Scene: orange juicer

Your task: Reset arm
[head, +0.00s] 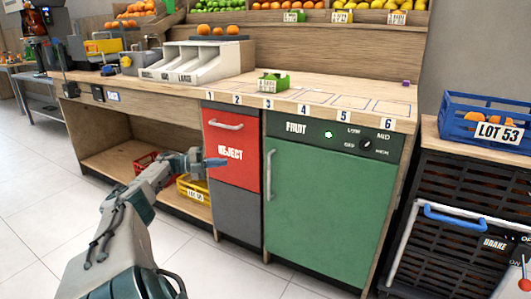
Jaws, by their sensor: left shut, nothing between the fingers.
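My left arm comes in from the lower left. Its gripper (214,162) is shut and empty, in front of the left edge of the red REJECT drawer front (232,150). I cannot tell whether it touches the drawer front. My right gripper is not in view.
A wooden counter (330,92) holds a white sorting bin (200,62) and a green crate (273,82). The green FRUIT door (325,200) is closed. A yellow crate (195,188) sits on the low shelf. A blue LOT 53 crate (485,120) stands at right. Floor (60,210) at left is clear.

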